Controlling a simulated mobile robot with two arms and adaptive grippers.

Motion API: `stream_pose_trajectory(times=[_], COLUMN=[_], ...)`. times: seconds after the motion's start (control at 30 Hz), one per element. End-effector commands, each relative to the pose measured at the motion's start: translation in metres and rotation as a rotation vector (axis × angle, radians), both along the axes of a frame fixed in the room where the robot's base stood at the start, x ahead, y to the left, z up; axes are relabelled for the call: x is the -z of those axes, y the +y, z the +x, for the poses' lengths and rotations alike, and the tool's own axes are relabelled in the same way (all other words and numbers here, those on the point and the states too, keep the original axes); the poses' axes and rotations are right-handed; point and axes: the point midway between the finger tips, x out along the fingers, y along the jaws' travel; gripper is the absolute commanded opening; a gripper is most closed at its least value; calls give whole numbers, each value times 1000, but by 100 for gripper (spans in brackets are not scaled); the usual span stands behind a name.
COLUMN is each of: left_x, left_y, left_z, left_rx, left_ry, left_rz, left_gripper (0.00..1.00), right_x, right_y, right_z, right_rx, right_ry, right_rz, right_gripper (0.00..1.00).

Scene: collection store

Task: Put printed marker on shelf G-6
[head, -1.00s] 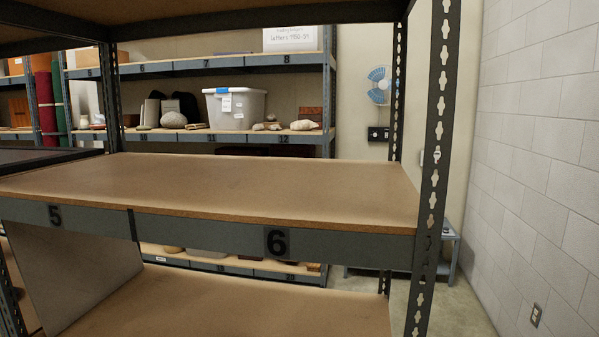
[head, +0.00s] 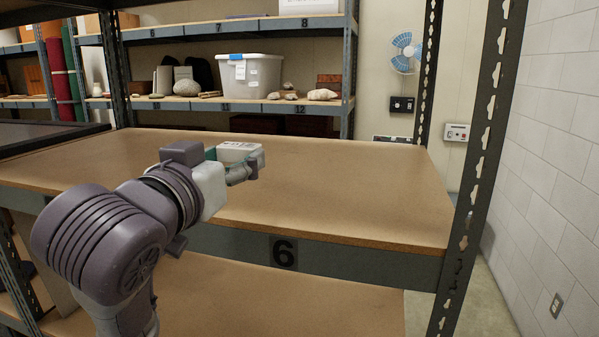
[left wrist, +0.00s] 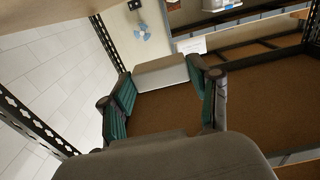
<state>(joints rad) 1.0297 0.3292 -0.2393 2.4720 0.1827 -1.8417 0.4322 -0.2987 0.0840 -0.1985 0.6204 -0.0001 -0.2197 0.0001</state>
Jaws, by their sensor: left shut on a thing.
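The printed marker (head: 240,153) is a small pale block with faint dark print on its top. My left gripper (head: 243,166) is shut on it over the bare brown board of shelf G-6 (head: 350,195), whose grey front beam carries a black 6. I cannot tell whether the marker touches the board. In the left wrist view the marker (left wrist: 160,72) is a pale grey block between the two green-padded fingers. The near side of the marker is partly hidden by the gripper in the head view. My right gripper is not in view.
A perforated dark upright (head: 480,150) stands at the shelf's right front corner. Another board (head: 300,300) lies below. A back rack holds a grey bin (head: 250,82) and stones (head: 322,95). The board right of the gripper is clear.

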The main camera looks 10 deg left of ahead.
Motion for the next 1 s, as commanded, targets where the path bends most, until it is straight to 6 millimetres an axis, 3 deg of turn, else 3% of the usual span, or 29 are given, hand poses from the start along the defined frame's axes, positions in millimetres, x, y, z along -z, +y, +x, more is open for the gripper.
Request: stream_pose_trajectory(times=[0.03,0.27,0.4,0.63,0.87,1.0], left_x=[-5,4,33,60,74,95], left_y=[0,-5,-13,-24,-28,-28], left_z=[4,19,51,95,110,110], left_rx=[-2,1,0,1,1,1], left_ry=[8,14,13,8,7,10], left_rz=[1,4,4,3,3,5], left_gripper=[27,27,27,27,27,27], right_x=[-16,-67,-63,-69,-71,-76], right_y=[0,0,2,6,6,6], right_z=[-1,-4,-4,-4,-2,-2], right_rx=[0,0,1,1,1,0], right_ry=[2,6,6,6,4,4], right_rz=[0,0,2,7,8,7], right_gripper=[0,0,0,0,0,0])
